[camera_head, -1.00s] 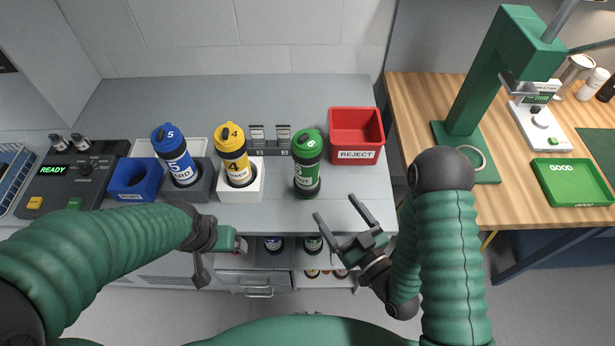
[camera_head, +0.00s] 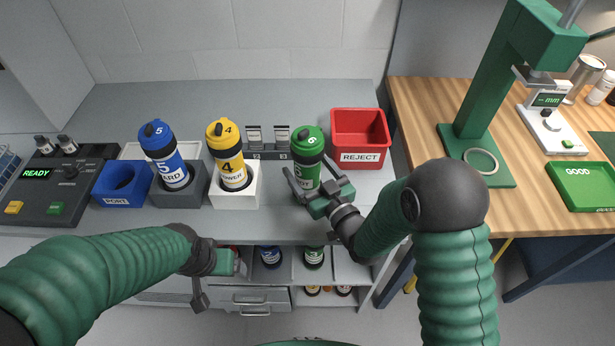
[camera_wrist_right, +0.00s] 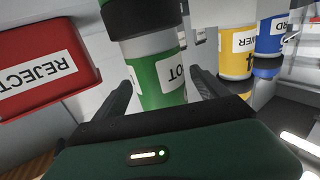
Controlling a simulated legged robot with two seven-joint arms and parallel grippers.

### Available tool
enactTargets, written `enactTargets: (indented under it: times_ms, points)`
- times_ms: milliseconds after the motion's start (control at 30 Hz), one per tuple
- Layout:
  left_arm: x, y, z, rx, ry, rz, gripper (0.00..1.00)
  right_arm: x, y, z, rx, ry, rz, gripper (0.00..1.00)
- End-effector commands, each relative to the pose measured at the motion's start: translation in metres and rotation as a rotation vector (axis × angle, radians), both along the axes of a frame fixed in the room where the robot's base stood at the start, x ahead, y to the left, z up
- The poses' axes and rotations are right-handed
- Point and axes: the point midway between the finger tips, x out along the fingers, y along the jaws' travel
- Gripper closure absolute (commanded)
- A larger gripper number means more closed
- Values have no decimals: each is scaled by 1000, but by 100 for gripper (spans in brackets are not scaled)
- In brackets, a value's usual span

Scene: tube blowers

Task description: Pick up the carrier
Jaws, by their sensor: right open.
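The green carrier (camera_head: 306,172) stands upright on the grey counter, left of the reject bin. My right gripper (camera_head: 311,180) is open at the carrier's lower body, with one finger on each side. In the right wrist view the green carrier (camera_wrist_right: 160,78) stands between the two open fingers (camera_wrist_right: 160,95), with a visible gap at the left finger. A yellow carrier (camera_head: 230,160) and a blue carrier (camera_head: 166,160) stand in holders farther left. My left gripper (camera_head: 220,273) hangs in front of the counter's edge; its jaws are not clear.
The red reject bin (camera_head: 360,138) is close on the right of the green carrier. A white holder (camera_head: 233,195) and a blue port block (camera_head: 121,185) are on the left. A wooden table (camera_head: 425,120) bears a green stand and the green good tray (camera_head: 583,187).

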Motion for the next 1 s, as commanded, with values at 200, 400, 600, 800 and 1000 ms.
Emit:
enactTargets:
  times_ms: [200,400,600,800,1000]
  points:
    - [0,0,0,0,0,0,17,5,3,-1,0,1,0,17]
    - [0,0,0,0,0,0,17,5,3,-1,0,1,0,36]
    - [0,0,0,0,0,0,17,5,3,-1,0,1,0,62]
    - [0,0,0,0,0,0,17,5,3,-1,0,1,0,89]
    - [0,0,1,0,0,0,17,5,3,1,0,-2,0,95]
